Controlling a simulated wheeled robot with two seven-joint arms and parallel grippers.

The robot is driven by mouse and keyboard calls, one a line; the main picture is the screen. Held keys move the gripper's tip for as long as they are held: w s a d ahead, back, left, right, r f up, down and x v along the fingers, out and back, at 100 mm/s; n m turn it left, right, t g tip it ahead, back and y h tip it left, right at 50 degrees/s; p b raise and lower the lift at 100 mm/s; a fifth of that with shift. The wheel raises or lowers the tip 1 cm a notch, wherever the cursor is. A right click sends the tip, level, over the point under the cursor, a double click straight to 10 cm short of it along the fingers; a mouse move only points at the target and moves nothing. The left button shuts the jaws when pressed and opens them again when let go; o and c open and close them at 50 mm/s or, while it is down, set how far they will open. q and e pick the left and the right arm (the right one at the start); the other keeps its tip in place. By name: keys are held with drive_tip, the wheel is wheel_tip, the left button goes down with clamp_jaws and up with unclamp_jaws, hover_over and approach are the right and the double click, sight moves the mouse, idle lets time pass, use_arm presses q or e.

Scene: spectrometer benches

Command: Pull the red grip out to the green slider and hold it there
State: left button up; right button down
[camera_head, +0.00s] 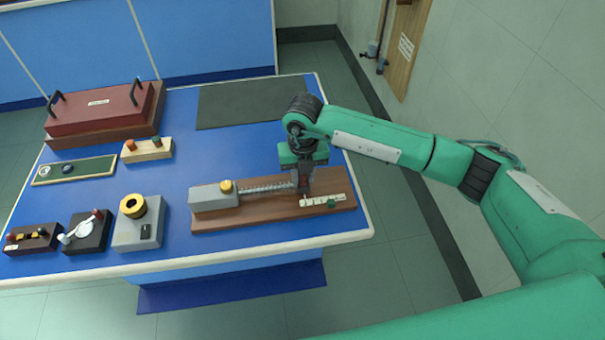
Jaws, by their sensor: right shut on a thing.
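A brown wooden base (260,216) lies near the front right of the blue bench. On its left end sits a grey block (213,198) with a yellow knob (226,186). A coil spring (265,187) runs from the block to the right, up to my right gripper (304,190). That gripper points down and is shut at the spring's right end, on the red grip, which the fingers mostly hide. A pale scale strip (322,200) lies just right of the fingers. The green slider (331,203) sits on the strip, to the right of and apart from the gripper. My left gripper is out of view.
A grey box with a yellow ring (132,207), a dark dial box (86,232) and a small dark block (32,238) stand at the front left. A red case (98,108) stands at the back left. The dark mat (255,104) behind is bare.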

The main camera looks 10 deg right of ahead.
drive_tip(key=shift+d+b, duration=0.35)
drive_tip(key=shift+d, duration=2.6)
